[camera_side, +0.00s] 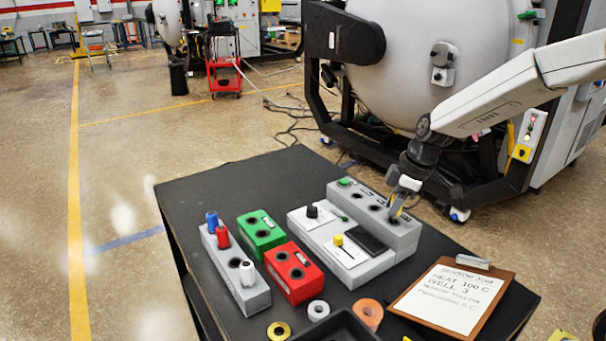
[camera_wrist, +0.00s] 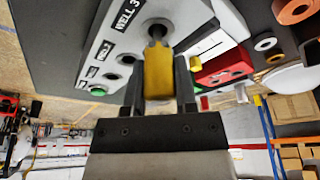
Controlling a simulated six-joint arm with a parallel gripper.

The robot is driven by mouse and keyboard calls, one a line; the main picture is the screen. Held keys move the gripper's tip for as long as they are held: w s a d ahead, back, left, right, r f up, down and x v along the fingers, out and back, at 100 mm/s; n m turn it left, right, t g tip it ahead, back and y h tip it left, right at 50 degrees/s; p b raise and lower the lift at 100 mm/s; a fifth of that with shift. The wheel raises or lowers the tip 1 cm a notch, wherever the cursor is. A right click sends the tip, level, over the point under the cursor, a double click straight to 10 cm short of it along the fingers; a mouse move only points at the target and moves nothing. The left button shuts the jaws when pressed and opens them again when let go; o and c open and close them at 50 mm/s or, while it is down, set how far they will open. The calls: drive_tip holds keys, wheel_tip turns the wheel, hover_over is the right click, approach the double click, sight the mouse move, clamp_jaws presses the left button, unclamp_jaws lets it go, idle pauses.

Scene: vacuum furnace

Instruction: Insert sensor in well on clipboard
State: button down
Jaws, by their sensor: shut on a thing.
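My gripper (camera_side: 400,198) is shut on a yellow-handled sensor (camera_wrist: 158,75) over the grey well block (camera_side: 345,188). In the wrist view my gripper (camera_wrist: 158,95) grips the yellow handle between dark fingers. The sensor's grey tip points at the hole labelled WELL 3 (camera_wrist: 157,29) and overlaps its mouth; I cannot tell whether or how far it is inside. Two other labelled wells (camera_wrist: 127,60) sit beside it, toward a green button. The clipboard (camera_side: 455,299) lies on the table's right; its sheet reads HEAT 100 C, WELL 3, with smaller blurred writing.
The grey control unit (camera_side: 318,240) has a black knob, a yellow knob and a dark screen. A grey holder (camera_side: 240,283) has blue, red and white plugs. Green (camera_side: 260,230) and red (camera_side: 293,272) blocks stand near it. Rings lie in front. A furnace stands behind.

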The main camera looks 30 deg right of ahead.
sight(394, 194)
drive_tip(key=shift+f, duration=1.05)
idle(0.9)
unclamp_jaws()
drive_tip(key=shift+r, duration=0.15)
drive_tip(key=shift+r, duration=2.85)
